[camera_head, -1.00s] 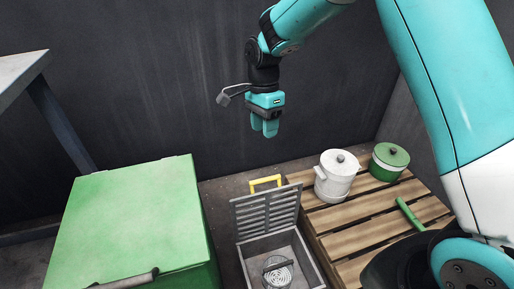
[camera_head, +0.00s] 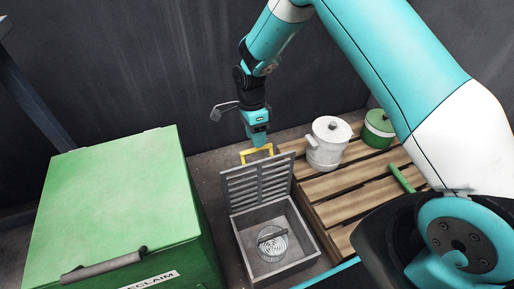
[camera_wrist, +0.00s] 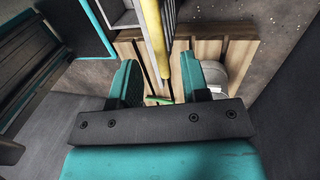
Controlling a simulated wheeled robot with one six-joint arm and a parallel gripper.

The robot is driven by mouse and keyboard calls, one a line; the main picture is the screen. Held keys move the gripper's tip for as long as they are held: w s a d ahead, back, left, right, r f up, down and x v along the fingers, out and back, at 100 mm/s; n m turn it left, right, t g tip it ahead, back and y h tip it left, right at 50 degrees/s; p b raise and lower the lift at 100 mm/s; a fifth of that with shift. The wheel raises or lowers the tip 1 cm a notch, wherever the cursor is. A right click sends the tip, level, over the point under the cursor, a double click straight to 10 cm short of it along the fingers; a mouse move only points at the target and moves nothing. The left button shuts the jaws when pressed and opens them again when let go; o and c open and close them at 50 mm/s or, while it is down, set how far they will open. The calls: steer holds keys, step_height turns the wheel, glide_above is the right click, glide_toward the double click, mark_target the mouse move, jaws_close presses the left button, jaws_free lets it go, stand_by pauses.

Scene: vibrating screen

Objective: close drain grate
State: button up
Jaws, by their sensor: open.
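The grey slatted drain grate (camera_head: 257,182) stands raised at the back edge of the grey drain box (camera_head: 312,240), tilted back a little. The box is open and a round strainer with a bar handle (camera_head: 271,244) lies inside. A yellow handle (camera_head: 243,156) sticks up from the grate's top edge. My gripper (camera_head: 258,142) points down right at the handle in the head view. In the wrist view the yellow handle (camera_wrist: 155,38) reaches in between the two teal fingers of my open gripper (camera_wrist: 159,82). I cannot tell whether a finger touches it.
A green bin (camera_head: 110,200) with a closed lid stands close on the left. A wooden pallet (camera_head: 345,208) on the right bears a white pot (camera_head: 327,147), a green pot (camera_head: 378,130) and a green-handled thing (camera_head: 401,178). A dark wall rises behind.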

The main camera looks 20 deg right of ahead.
steer(key=shift+b+x, duration=0.35)
steer(key=shift+x, duration=1.2)
jaws_close()
